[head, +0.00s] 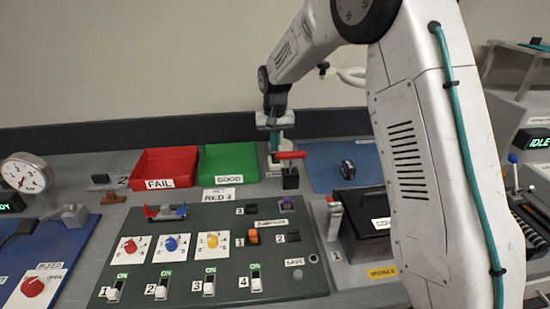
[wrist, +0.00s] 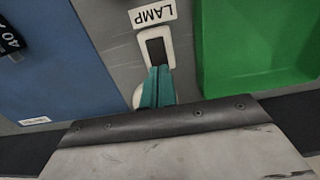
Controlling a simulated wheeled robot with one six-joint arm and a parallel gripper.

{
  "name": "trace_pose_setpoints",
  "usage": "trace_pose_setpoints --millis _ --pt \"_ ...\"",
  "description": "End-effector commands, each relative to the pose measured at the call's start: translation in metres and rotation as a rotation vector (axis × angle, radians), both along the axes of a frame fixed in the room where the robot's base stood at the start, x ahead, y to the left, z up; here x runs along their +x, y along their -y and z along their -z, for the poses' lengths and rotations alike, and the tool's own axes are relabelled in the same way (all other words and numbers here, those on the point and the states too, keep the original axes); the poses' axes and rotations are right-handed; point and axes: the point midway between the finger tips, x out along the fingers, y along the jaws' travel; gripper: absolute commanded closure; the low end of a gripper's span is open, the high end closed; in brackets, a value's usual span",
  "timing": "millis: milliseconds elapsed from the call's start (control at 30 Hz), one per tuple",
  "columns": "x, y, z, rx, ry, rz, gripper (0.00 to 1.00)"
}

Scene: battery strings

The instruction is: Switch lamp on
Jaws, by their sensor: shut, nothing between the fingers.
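The lamp switch (wrist: 157,45) shows in the wrist view as a white rounded plate with a dark slot, under a label reading LAMP (wrist: 153,13). My gripper (wrist: 158,72) has teal fingers shut together with nothing between them. Its tips are over or at the lower end of the slot; I cannot tell whether they touch. The fingers hide part of the plate. In the head view my gripper (head: 275,148) points down at the back of the bench, behind a red T-handle (head: 290,155). The switch is mostly hidden there, and no lamp can be made out.
A green GOOD bin (head: 228,160) and a red FAIL bin (head: 165,163) stand to the left. A blue mat (head: 325,165) lies to the right. A dark panel (head: 205,250) with knobs and several switches fills the front. The red T-handle stands close to my gripper.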

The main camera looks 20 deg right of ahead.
Motion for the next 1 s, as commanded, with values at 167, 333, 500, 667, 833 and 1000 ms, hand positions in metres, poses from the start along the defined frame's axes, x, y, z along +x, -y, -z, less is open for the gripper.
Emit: trace_pose_setpoints --millis 167,333,500,667,833,1000 --pt "0.0 0.0 0.003 0.0 -0.001 0.0 1.0" --pt "0.0 0.0 0.006 0.0 -0.001 0.0 1.0" --pt "0.0 0.0 0.008 0.0 -0.001 0.0 1.0" --pt "0.0 0.0 0.011 0.0 -0.001 0.0 1.0" --pt "0.0 0.0 0.013 0.0 0.0 0.0 1.0" --pt "0.0 0.0 0.016 0.0 0.0 0.0 1.0"
